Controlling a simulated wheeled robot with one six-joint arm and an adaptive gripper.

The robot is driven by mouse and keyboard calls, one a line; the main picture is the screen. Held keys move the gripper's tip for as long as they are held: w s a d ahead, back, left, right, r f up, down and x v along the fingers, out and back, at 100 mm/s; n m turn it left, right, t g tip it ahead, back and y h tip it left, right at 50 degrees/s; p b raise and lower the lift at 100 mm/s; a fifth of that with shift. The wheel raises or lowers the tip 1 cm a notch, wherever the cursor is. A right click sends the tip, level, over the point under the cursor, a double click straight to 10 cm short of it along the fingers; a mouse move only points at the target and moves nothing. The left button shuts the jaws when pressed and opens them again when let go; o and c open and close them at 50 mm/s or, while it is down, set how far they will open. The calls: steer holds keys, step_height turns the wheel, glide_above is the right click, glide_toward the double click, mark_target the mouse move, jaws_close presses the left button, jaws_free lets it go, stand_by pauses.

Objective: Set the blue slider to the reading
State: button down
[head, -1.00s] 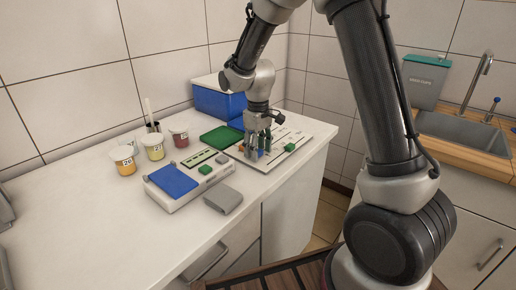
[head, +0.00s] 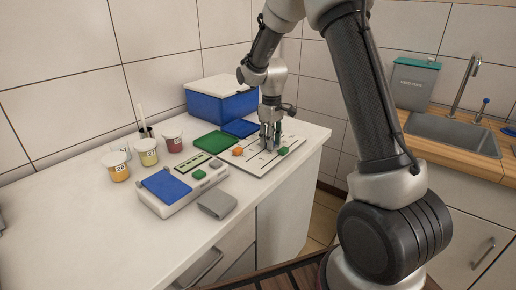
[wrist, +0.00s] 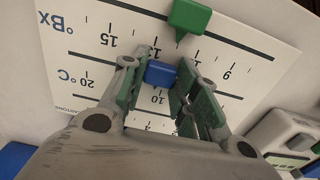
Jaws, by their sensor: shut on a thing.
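My gripper (wrist: 157,88) is shut on the blue slider (wrist: 160,73), a small block on a slot of the white scale board (wrist: 60,20). In the head view my gripper (head: 268,146) hides the blue slider. The scale beside the slot is marked °C, with 20 and 10 upside down in the wrist view; the slider stands near the 10, its exact pointing hard to read. The green slider (wrist: 188,18) sits on the neighbouring slot, by the °Bx scale with 15 and 9.
A white meter (head: 180,188) with a blue lid stands left of the board; its display is too small to read. Nearby are a green pad (head: 213,141), a blue box (head: 215,102), a grey block (head: 217,204) and several sample cups (head: 119,170). The front left counter is clear.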

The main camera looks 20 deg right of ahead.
steer(key=w+d, duration=0.2)
steer(key=d, duration=0.1)
steer(key=shift+w+d, duration=0.1)
steer(key=c, duration=1.1)
jaws_free()
step_height(320, 180, up, 12)
